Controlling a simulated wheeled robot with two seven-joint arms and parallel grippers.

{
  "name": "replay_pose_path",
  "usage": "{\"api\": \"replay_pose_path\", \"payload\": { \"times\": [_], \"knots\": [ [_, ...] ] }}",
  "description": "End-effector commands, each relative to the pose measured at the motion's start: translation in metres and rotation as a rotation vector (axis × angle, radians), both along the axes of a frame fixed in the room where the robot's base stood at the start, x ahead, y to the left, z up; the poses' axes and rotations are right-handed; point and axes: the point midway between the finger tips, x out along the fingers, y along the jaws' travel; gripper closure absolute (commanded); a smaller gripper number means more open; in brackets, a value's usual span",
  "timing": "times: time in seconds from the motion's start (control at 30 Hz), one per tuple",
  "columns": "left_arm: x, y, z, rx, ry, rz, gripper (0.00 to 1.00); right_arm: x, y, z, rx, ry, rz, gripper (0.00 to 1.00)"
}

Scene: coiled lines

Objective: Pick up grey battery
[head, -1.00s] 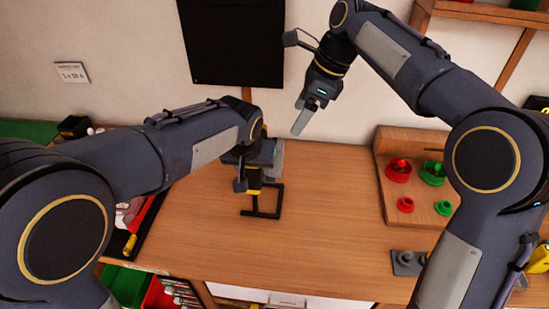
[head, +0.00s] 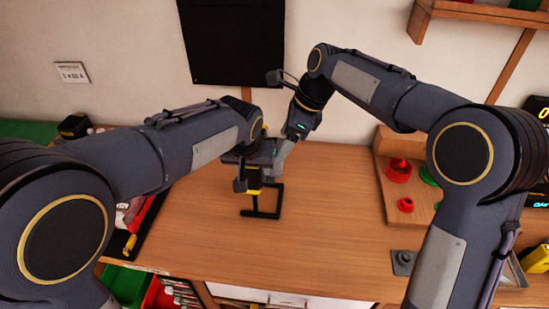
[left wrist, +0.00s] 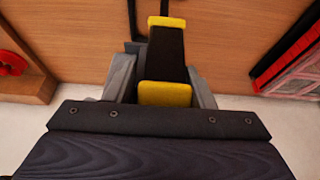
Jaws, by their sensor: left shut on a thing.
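My left gripper (head: 257,162) is shut on a black and yellow object (head: 253,184) over the back middle of the bench. In the left wrist view the black and yellow object (left wrist: 165,52) sits between the two grey fingers, with yellow at both ends. My right gripper (head: 279,154) points down close beside my left gripper, on its right. Its fingertips are partly lost against my left gripper, so I cannot tell if it is open or touching anything. I cannot make out a separate grey battery.
A black frame (head: 263,213) shows at the bench just below the held object. A wooden holder (head: 386,150) with red and green round parts is at the right. Green and red bins (head: 128,285) are at lower left. The bench's middle front is clear.

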Motion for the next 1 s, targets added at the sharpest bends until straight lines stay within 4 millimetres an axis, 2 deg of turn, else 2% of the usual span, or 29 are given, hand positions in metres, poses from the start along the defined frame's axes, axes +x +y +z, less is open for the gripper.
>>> {"api": "replay_pose_path", "payload": {
  "times": [0.07, 0.53, 0.83, 1.0],
  "knots": [
    [0.000, 0.003, -0.002, 0.008, 0.004, 0.003, 1.00, 0.000, 0.000, 0.000, 0.000, 0.000, 0.000, 0.36],
    [0.000, 0.003, -0.002, 0.009, 0.005, 0.003, 1.00, 0.000, 0.000, 0.001, 0.000, 0.000, 0.001, 0.98],
    [0.000, 0.003, -0.002, 0.009, 0.005, 0.003, 1.00, 0.000, 0.000, 0.007, 0.001, -0.003, 0.001, 0.98],
    [0.000, 0.003, -0.002, 0.009, 0.006, 0.003, 1.00, 0.001, 0.001, 0.035, 0.003, -0.006, 0.001, 0.98]
  ]
}}
